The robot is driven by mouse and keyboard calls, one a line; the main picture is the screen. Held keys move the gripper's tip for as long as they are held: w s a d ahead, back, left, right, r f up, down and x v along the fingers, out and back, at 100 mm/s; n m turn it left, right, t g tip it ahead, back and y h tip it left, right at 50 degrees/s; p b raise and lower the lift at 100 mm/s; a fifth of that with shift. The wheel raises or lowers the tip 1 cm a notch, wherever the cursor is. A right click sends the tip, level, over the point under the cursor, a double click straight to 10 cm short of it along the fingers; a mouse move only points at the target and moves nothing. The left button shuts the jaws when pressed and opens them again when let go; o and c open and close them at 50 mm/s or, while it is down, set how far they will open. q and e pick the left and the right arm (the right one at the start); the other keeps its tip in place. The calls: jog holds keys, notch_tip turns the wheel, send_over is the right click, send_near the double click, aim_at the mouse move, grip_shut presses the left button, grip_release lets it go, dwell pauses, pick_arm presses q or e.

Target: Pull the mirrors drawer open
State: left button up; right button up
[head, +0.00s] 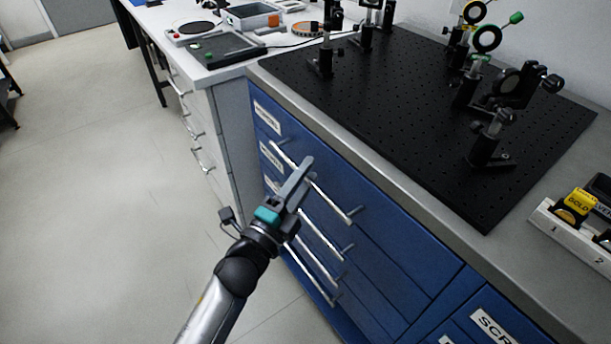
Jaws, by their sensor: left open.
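The blue drawer cabinet (380,225) stands under the black breadboard bench, with several shut drawers, each with a long silver bar handle. White labels sit at the left ends of the drawers, but their small lettering is too blurred for me to tell which says mirrors. The top drawer's handle (335,206) runs behind my left gripper (303,172). My left gripper is open and empty, with its fingers pointing up and across the front of the upper handles. It hides part of the handles and labels, and I cannot tell whether it touches a handle. My right gripper is out of view.
The black breadboard (400,110) above carries several optical mounts. A numbered white holder (575,236) with a yellow "GOLD" box (578,205) sits at the right. A white bench (212,68) with trays stands at the back left. The floor (90,190) at left is clear.

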pick_arm(q)
grip_shut()
dwell(0.4)
dwell(1.1)
